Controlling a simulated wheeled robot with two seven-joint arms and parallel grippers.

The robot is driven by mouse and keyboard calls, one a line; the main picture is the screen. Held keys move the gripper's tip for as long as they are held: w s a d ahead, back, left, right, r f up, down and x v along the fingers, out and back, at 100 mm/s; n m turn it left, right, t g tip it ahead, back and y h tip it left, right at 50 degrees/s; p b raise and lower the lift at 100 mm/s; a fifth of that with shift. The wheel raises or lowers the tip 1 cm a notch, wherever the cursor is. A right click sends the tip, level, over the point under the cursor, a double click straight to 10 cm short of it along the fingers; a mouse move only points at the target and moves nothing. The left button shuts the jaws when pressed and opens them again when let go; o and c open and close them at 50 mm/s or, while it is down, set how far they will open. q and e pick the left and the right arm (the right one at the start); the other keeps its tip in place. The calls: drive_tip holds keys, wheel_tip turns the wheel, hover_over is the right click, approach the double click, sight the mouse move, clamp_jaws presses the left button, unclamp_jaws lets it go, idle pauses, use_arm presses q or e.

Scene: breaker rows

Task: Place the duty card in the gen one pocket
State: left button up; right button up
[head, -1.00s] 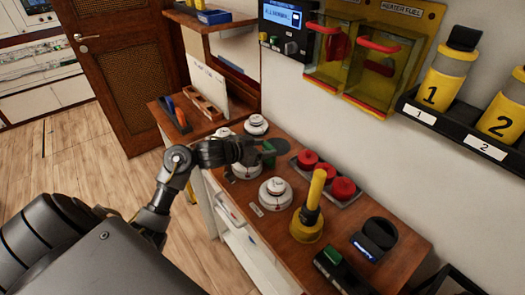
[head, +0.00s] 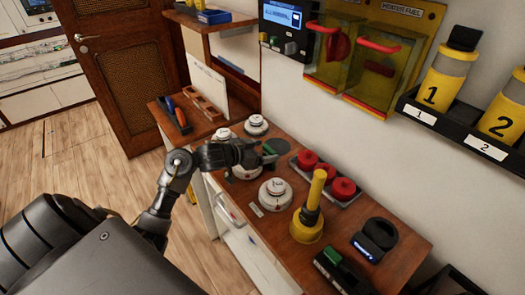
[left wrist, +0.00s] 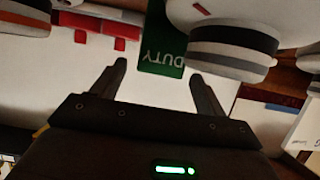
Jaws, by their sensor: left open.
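The duty card, green with white "DUTY" lettering and a white part, is just ahead of and between my left fingers in the left wrist view (left wrist: 163,45). In the head view only a small green patch (head: 269,150) shows by the fingers. My left gripper (head: 266,157) is open over the wooden counter among the white round detectors. Its two fingers stand apart in the left wrist view (left wrist: 158,82), and I see no contact with the card. I cannot pick out the gen one pocket in these frames. My right gripper is not in view.
White detectors (head: 275,193) stand close around the left gripper. Red round units (head: 343,189), a yellow-handled torch (head: 308,225) and a black device (head: 375,239) are on the counter (head: 270,235) to the right. A wooden rack (head: 204,105) stands at the back.

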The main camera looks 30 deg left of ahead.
use_arm(q)
drive_tip(key=v, duration=1.2)
drive_tip(key=shift+p, duration=0.3)
drive_tip(key=shift+a, duration=0.1)
